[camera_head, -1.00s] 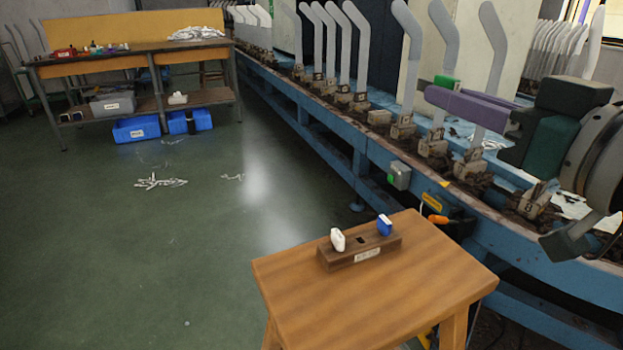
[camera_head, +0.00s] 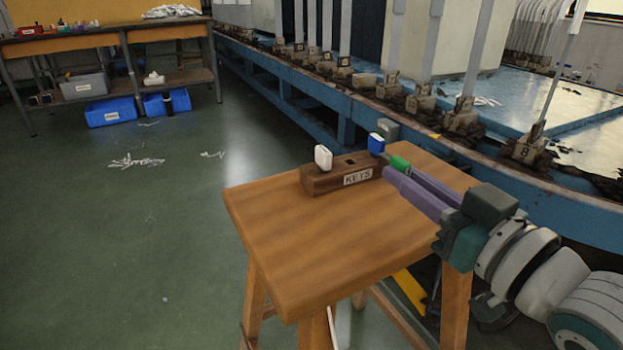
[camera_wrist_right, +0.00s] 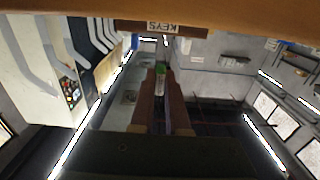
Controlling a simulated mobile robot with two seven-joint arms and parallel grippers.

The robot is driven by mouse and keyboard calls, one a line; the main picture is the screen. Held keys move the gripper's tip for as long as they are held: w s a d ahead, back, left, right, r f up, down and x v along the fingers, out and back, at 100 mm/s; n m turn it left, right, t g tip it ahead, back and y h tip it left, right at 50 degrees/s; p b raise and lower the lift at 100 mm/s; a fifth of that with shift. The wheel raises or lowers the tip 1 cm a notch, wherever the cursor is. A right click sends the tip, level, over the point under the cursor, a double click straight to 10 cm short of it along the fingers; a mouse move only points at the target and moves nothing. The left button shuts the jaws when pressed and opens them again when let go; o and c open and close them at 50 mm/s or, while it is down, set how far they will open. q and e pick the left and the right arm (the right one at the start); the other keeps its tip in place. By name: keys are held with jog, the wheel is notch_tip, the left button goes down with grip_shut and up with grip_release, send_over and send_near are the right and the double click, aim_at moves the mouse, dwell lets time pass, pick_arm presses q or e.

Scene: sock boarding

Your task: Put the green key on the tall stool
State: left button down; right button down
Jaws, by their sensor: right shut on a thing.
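The wooden stool (camera_head: 290,225) stands in front of me in the head view; its edge (camera_wrist_right: 60,8) crosses the top of the right wrist view. My right gripper (camera_head: 397,174) reaches in from the right over the stool's far right part. Its purple fingers are shut on the green key (camera_head: 400,162), which sticks out at the fingertips. The key also shows between the fingers in the right wrist view (camera_wrist_right: 160,69). The key is beside the right end of the key block; I cannot tell whether it touches anything below. My left gripper is out of view.
A dark wooden block labelled KEYS (camera_head: 335,180) is on the stool, with a white key (camera_head: 323,157), a blue key (camera_head: 376,143) and an empty slot between them. The stool's front and left are bare. A blue machine frame (camera_head: 290,93) runs behind.

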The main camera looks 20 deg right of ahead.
aim_at(400, 223)
jog(key=shift+f+b, duration=1.2)
jog(key=shift+f, duration=1.1)
jog(key=shift+f, duration=0.35)
jog(key=c, duration=0.9)
grip_release()
jog(key=shift+r, duration=0.1)
